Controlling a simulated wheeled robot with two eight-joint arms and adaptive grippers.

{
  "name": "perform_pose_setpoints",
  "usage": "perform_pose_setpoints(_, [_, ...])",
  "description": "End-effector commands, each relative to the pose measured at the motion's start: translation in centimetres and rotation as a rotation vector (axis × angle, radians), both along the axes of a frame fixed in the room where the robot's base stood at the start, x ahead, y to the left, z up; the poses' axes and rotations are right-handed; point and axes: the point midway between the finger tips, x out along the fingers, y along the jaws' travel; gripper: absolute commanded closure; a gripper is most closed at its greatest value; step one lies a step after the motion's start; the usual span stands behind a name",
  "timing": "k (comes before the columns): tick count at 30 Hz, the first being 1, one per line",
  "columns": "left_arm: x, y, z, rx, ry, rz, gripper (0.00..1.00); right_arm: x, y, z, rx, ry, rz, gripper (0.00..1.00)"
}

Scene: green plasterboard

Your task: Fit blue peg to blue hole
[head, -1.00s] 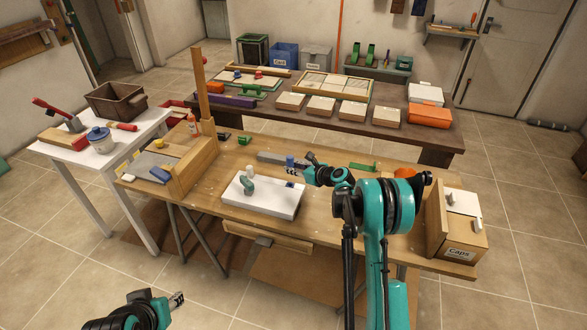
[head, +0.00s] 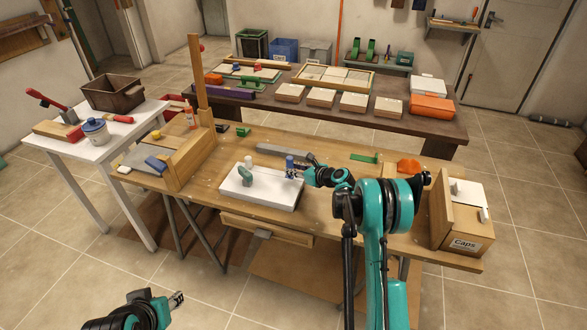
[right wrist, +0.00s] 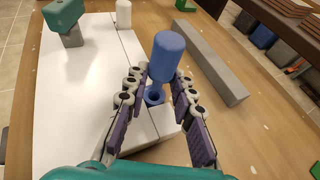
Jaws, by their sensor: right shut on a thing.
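The blue peg (right wrist: 167,55) is an upright, slightly tilted cylinder between the fingertips of my right gripper (right wrist: 160,86). The gripper is shut on its lower part. The blue-rimmed hole (right wrist: 154,96) is in the white block (right wrist: 85,110), just below and nearer than the peg in the right wrist view; the peg looks apart from it. In the head view the peg (head: 290,162) stands above the block's right end, where my right gripper (head: 293,173) hides the hole. My left gripper (head: 178,299) is low at the left, away from the table; its jaw opening is too small to judge.
A white peg (right wrist: 123,14) and a teal piece (right wrist: 64,18) stand on the block's left part. A long grey bar (right wrist: 215,65) lies on the table behind the block. A Caps box (head: 464,225) stands at the right.

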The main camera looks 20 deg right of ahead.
Motion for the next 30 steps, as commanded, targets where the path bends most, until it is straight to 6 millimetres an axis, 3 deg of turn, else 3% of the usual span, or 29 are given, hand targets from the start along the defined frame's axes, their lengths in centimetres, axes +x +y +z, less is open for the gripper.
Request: perform_pose_setpoints(30, [0.0,0.0,-1.8,0.0,0.0,0.0,0.6,0.0,0.0,-2.2,0.0,0.0,0.0,0.93])
